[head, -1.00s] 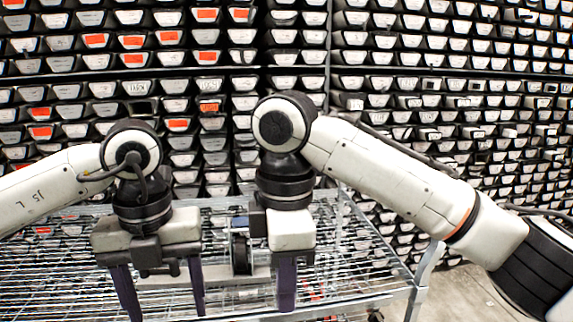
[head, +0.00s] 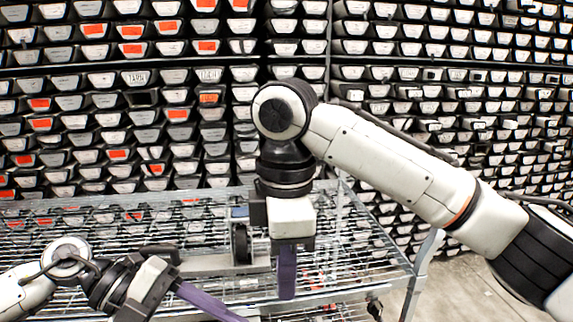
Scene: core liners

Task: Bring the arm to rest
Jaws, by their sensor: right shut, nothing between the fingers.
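My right gripper (head: 287,288) points straight down over the wire cart, its dark purple fingers shut together with nothing between them. Its arm comes in from the right. My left gripper (head: 215,303) is low at the lower left, tilted over to point right and down. Its purple fingers show side-on and run toward the bottom edge, so their gap cannot be made out. I see no object held by it.
A metal wire cart (head: 385,275) stands below both grippers. A grey fixture with a dark upright part (head: 240,243) sits on it, just left of the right gripper. Behind are shelves packed with labelled liners (head: 420,80), some labels orange. Bare floor (head: 465,295) shows at lower right.

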